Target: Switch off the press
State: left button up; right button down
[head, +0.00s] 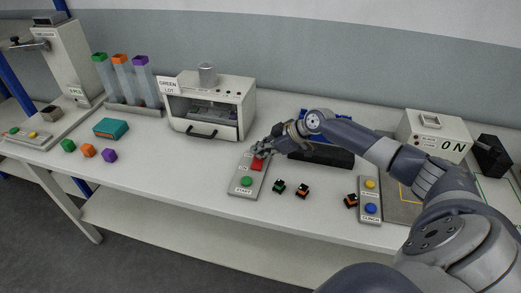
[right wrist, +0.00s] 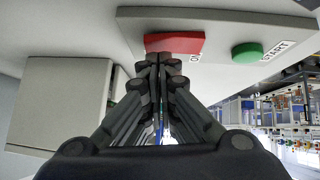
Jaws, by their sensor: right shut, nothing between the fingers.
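A grey control panel (head: 240,190) lies on the table in the middle of the head view, with a red switch (head: 257,164) at its far end and a green START button (head: 246,181) nearer the front. My right gripper (head: 262,152) is shut and empty at the red switch and hides part of it. In the right wrist view the shut fingertips (right wrist: 160,60) are just at the lower edge of the red switch (right wrist: 174,43), with the green button (right wrist: 247,52) to its right. I cannot tell whether they touch. My left gripper is not in view.
A white machine (head: 222,105) marked GREEN LOT stands behind the panel. Small connectors (head: 279,187) lie to its right. A second panel (head: 369,200) has yellow and blue buttons. A box (head: 435,135) at the right reads ON. Coloured cubes (head: 88,151) lie at left.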

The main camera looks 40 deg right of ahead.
jog(key=shift+w+d+f+b, duration=0.1)
jog(key=shift+f+b, duration=0.5)
jog(key=shift+b, duration=0.3)
jog(key=shift+r, duration=0.25)
jog(key=shift+p, duration=0.3)
jog(key=shift+s+a+r+p, duration=0.15)
jog(key=shift+s+a+p, duration=0.45)
jog(key=shift+p, duration=0.2)
jog(key=shift+w, duration=0.1)
